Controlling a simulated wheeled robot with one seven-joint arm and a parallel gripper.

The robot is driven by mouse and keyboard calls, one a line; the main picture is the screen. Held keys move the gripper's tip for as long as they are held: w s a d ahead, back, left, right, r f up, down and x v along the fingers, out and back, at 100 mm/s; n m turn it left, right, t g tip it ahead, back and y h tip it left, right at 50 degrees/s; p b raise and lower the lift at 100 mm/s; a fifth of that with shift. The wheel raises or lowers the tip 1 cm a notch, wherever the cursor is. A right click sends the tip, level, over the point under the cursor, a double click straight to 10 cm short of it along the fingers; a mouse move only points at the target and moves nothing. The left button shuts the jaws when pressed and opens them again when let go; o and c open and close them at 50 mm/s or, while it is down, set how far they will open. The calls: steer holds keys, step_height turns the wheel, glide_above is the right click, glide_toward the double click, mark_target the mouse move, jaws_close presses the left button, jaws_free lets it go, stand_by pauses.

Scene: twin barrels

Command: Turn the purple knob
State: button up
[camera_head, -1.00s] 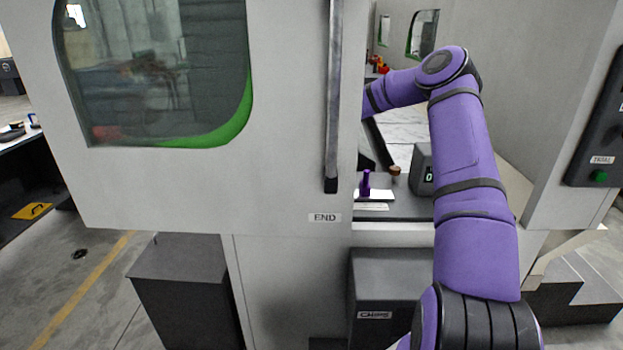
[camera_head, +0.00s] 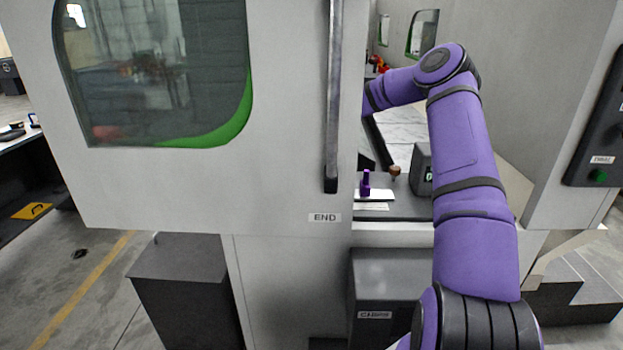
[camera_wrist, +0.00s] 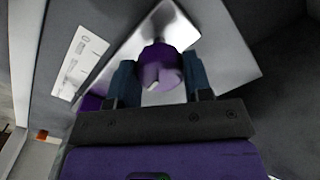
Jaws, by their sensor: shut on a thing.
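In the wrist view, the rounded purple knob (camera_wrist: 160,68) sits between my gripper's two dark blue fingers, over a shiny metal plate (camera_wrist: 218,45). My gripper (camera_wrist: 161,82) is shut on the knob, with a finger at each side. Another purple piece (camera_wrist: 91,103) shows partly, at the lower left. In the head view, a small upright purple piece (camera_head: 366,184) stands on a pale plate inside the machine opening. I cannot tell whether it is the gripped knob. My gripper is hidden behind the machine door in that view.
The grey door (camera_head: 290,120) with its long vertical handle (camera_head: 333,100) bounds the opening on the left. A brown-topped knob (camera_head: 394,171) and a dark display box (camera_head: 422,170) stand inside. A white label (camera_wrist: 80,62) lies left of the knob. A control panel (camera_head: 598,130) is at the right.

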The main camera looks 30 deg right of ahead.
steer(key=m, duration=0.4)
steer(key=shift+m, duration=0.3)
steer(key=m, duration=0.3)
steer(key=shift+m, duration=0.3)
steer(key=m, duration=0.3)
steer(key=shift+m, duration=2.1)
steer(key=o, duration=0.9)
steer(key=shift+o, duration=0.2)
steer(key=shift+r, duration=0.15)
step_height(320, 180, up, 7)
steer(key=shift+r, duration=0.15)
